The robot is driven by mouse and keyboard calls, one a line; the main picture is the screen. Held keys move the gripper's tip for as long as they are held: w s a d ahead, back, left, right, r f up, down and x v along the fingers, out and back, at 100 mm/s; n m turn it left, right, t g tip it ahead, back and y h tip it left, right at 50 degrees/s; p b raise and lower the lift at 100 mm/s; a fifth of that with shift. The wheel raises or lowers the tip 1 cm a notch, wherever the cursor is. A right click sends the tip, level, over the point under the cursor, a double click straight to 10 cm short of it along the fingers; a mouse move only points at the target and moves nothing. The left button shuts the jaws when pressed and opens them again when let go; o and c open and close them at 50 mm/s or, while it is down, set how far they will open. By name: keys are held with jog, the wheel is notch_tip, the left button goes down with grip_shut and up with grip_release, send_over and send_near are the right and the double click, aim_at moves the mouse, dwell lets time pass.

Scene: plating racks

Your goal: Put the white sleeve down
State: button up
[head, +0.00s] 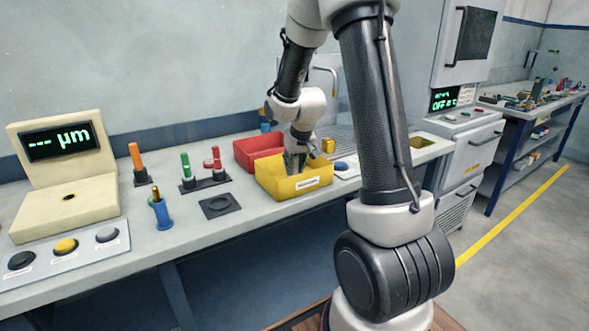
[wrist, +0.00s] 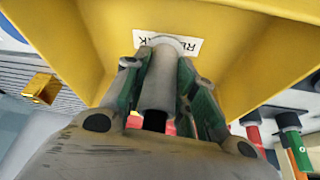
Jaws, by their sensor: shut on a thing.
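My gripper (wrist: 158,72) is shut on the white sleeve (wrist: 157,82), a pale grey-white tube held between the green-padded fingers in the wrist view. The yellow bin (wrist: 232,50) surrounds the fingers there, and a white label shows just beyond the sleeve's end. In the head view my gripper (head: 296,160) points down into the yellow bin (head: 287,190), behind its labelled front wall. The sleeve is hidden in the head view. I cannot tell whether it touches the bin floor.
A red bin (head: 256,148) stands behind and left of the yellow one. Left on the bench are a black square pad (head: 220,206), a rack (head: 204,182) with green and red pieces, a blue holder (head: 162,212) and a gauge (head: 75,205). A brass block (head: 328,145) sits behind right.

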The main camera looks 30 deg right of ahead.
jog(key=shift+f, duration=0.7)
jog(key=o, duration=1)
jog(key=shift+f, duration=0.1)
jog(key=shift+r, duration=0.35)
jog(key=v, duration=1.2)
jog(key=shift+n+g+y, duration=0.3)
jog(key=shift+n+y, duration=0.1)
jog(key=shift+n, duration=0.5)
jog(key=s+a+r, duration=0.2)
jog(key=s, duration=0.6)
jog(key=s+a+r, duration=0.2)
jog(key=s, duration=0.7)
jog(key=s+a+r, duration=0.2)
jog(key=s+r, duration=0.1)
jog(key=s, duration=0.6)
jog(key=shift+s+a+r, duration=0.1)
jog(key=shift+s+a, duration=0.05)
